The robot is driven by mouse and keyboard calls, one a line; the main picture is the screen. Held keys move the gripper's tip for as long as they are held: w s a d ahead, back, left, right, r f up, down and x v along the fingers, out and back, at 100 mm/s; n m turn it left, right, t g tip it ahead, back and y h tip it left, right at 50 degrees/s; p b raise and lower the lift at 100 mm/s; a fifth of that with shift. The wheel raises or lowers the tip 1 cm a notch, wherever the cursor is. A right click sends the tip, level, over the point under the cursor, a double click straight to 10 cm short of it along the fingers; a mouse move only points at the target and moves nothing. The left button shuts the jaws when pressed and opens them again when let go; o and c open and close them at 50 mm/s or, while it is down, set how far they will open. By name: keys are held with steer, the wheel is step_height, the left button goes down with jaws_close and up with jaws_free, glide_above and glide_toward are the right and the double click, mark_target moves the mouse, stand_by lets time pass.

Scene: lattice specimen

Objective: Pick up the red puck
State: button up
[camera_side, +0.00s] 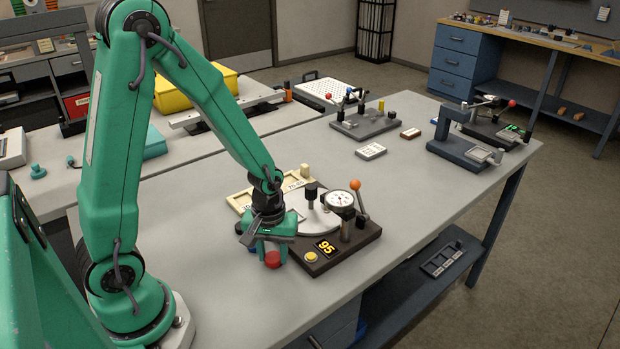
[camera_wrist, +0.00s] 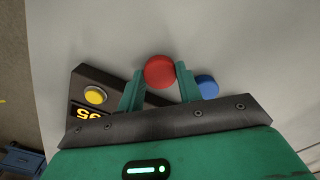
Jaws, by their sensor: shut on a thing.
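The red puck (camera_wrist: 159,71) is between the two green fingers of my gripper (camera_wrist: 159,80) in the wrist view. The fingers are shut on its sides. In the side view the red puck (camera_side: 272,259) shows under my gripper (camera_side: 266,252), near the front corner of the dark device. Whether the puck touches the table or is lifted is hard to tell. A blue puck (camera_wrist: 207,87) lies just outside the right finger in the wrist view. In the side view it is mostly hidden behind my gripper.
A dark device with a dial gauge (camera_side: 340,199), an orange-knobbed lever (camera_side: 355,186), a yellow button (camera_side: 311,257) and a "95" display (camera_side: 326,248) stands right beside my gripper. A cream tray (camera_side: 240,201) lies behind. The grey table (camera_side: 230,305) is clear in front.

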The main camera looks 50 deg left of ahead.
steer(key=shift+r, duration=0.65)
step_height(320, 180, up, 2)
steer(key=shift+d+r, duration=0.15)
steer(key=shift+r, duration=0.05)
steer(key=s+d+r, duration=0.5)
steer(key=d+r, duration=0.1)
steer(key=d, duration=0.4)
steer(key=shift+s+r, duration=0.25)
steer(key=shift+r, duration=0.1)
steer(key=shift+w, duration=0.1)
steer(key=n, duration=0.3)
glide_toward(274, 257)
steer(key=w+d+r, duration=0.2)
steer(key=w+d, duration=0.1)
steer(key=w, duration=0.1)
steer(key=w+a+n, duration=0.1)
steer(key=w+a, duration=0.1)
steer(key=a, duration=0.1)
steer(key=w+a+n, duration=0.1)
steer(key=a, duration=0.2)
steer(key=w+a+n, duration=0.1)
steer(key=w+a, duration=0.1)
steer(key=a, duration=0.2)
steer(key=shift+w+f, duration=0.2)
steer(key=shift+w, duration=0.15)
steer(key=shift+d, duration=0.1)
